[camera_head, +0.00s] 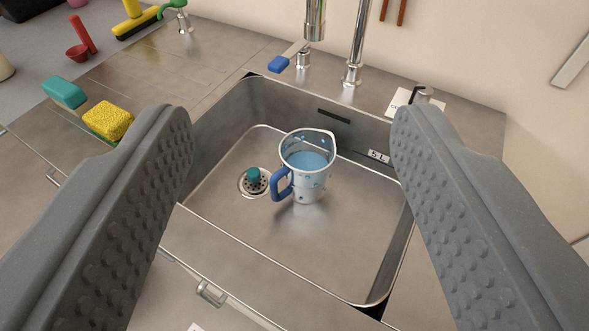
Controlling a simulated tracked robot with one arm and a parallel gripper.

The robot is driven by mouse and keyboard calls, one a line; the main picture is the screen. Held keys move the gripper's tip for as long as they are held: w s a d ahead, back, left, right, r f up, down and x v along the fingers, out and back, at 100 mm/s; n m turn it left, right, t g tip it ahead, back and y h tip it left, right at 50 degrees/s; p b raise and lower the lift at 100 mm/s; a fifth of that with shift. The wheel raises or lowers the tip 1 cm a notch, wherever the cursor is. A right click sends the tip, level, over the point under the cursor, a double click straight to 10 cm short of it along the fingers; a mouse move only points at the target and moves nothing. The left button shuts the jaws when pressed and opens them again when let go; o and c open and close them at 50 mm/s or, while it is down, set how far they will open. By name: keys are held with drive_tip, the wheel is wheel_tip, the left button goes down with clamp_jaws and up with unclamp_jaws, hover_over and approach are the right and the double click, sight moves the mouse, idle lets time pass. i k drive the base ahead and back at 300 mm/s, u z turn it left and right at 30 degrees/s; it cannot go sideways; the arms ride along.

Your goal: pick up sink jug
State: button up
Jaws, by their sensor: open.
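The sink jug (311,185) stands upright in the steel sink basin (300,245), right of the drain. It is clear with a pale rim, blue contents inside, and a blue handle (282,184) on its left side toward me. My gripper (280,125) is open, with its two grey studded fingers wide apart at the left and right of the view. The jug shows between the fingers, farther off and lower down, and nothing is held. The jug's far side is partly hidden.
The drain (253,182) holds a teal-topped plug. A chrome tap (315,20) and pipe (358,45) rise behind the basin. A yellow sponge (108,121) and a teal block (64,92) lie on the left counter. The basin's front floor is clear.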

sight(307, 156)
drive_tip(key=k, duration=1.1)
drive_tip(key=u, duration=0.6)
drive_tip(key=i, duration=1.7)
drive_tip(key=u, duration=0.05)
